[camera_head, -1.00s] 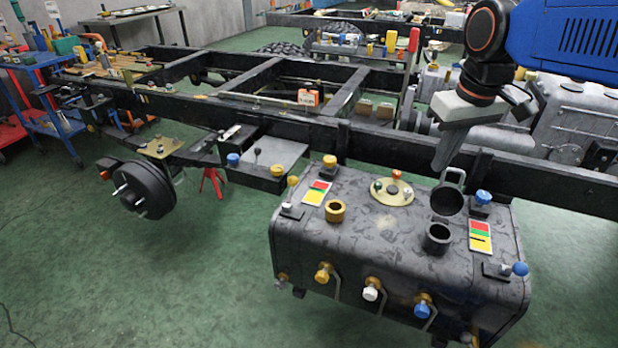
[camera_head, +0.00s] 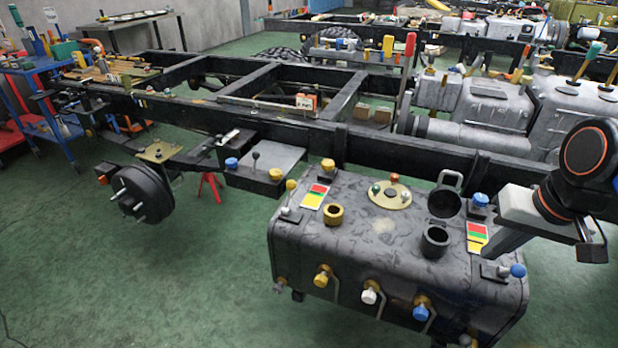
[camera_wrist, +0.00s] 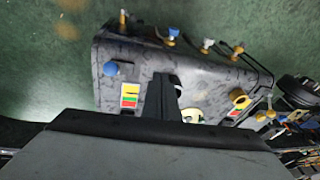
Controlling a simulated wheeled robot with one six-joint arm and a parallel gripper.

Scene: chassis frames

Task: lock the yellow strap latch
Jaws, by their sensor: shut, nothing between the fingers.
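A small lever with a yellow knob (camera_head: 291,185) stands on a dark base at the left end of the dark grey tank (camera_head: 380,250), beside a red, green and yellow label (camera_head: 314,196). I take it for the yellow strap latch; the knob is up. A matching lever with a blue knob (camera_head: 517,270) lies low at the tank's right end, and its blue knob shows in the wrist view (camera_wrist: 110,68). My gripper (camera_head: 490,254) is shut and empty at the right end, close to the blue lever and far from the yellow one. It partly covers the right label (camera_head: 477,238).
The tank top carries a yellow ring neck (camera_head: 333,214), a black filler neck (camera_head: 436,240) with its lid (camera_head: 445,195) raised, and a round fitting plate (camera_head: 389,194). A black frame rail (camera_head: 420,155) runs behind. Several valves line the front. Green floor in front is clear.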

